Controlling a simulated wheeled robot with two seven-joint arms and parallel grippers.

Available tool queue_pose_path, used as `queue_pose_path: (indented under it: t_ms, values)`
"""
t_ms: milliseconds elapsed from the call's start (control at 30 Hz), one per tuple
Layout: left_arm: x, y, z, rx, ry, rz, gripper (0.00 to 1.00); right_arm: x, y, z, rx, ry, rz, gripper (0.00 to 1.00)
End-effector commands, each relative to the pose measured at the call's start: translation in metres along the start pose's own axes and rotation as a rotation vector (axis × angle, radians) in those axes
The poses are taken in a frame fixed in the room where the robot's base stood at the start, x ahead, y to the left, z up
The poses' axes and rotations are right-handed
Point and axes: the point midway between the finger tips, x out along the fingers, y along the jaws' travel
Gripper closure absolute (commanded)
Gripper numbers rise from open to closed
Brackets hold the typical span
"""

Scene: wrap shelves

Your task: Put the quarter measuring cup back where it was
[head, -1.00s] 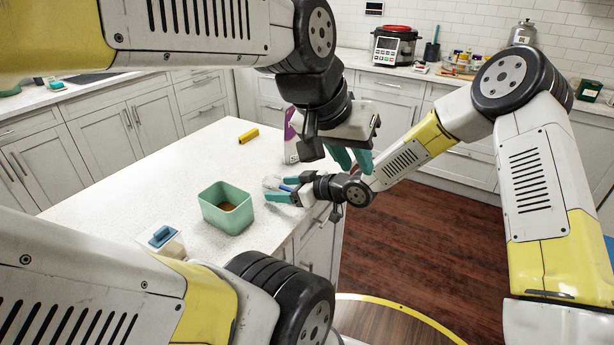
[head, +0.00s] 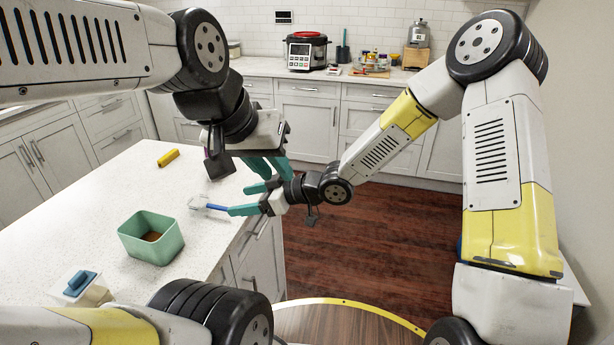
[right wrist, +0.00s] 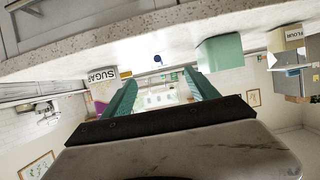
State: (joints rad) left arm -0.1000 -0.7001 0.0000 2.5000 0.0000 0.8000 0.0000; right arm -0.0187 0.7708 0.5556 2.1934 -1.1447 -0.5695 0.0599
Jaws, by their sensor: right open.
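The measuring cup (head: 197,203) is clear with a blue handle (head: 217,208). It lies on the white counter near its right edge, handle toward my right gripper. Its size marking cannot be read. My right gripper (head: 238,200) is open, fingers pointing left, with its tips just off the handle end. In the right wrist view a small blue spot (right wrist: 157,58), likely the handle, shows beyond the open fingers (right wrist: 160,85). My left gripper (head: 273,172) hangs just above and behind the right one, fingers apart and empty.
A green open bin (head: 166,244) with brown contents stands left of the cup. A white container with a blue lid (head: 80,284) is nearer, and a yellow object (head: 168,158) farther back. A sugar canister (right wrist: 103,88) and a flour box (right wrist: 285,40) show in the right wrist view.

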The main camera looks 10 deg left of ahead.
Motion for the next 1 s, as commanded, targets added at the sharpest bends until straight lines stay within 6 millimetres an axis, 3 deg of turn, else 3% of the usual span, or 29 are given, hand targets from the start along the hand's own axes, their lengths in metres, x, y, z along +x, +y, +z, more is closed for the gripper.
queue_pose_path:
  t_ms: [233,367,500,667,867,1000]
  values:
    - [0.000,0.000,0.000,0.000,0.000,0.000,0.75,-0.009,0.010,0.002,-0.005,-0.038,0.037,0.32]
    - [0.000,0.000,0.000,0.000,0.000,0.000,0.75,-0.044,0.041,0.007,-0.004,-0.157,0.159,0.32]
    - [0.000,0.000,0.000,0.000,0.000,0.000,0.75,-0.112,0.078,0.011,0.034,-0.323,0.358,0.32]
    - [0.000,0.000,0.000,0.000,0.000,0.000,0.75,-0.203,0.099,0.008,0.133,-0.468,0.583,0.32]
    - [0.000,0.000,0.000,0.000,0.000,0.000,0.75,-0.315,0.084,-0.001,0.328,-0.567,0.824,0.32]
    - [0.000,0.000,0.000,0.000,0.000,0.000,0.75,-0.378,0.049,-0.006,0.501,-0.578,0.945,0.32]
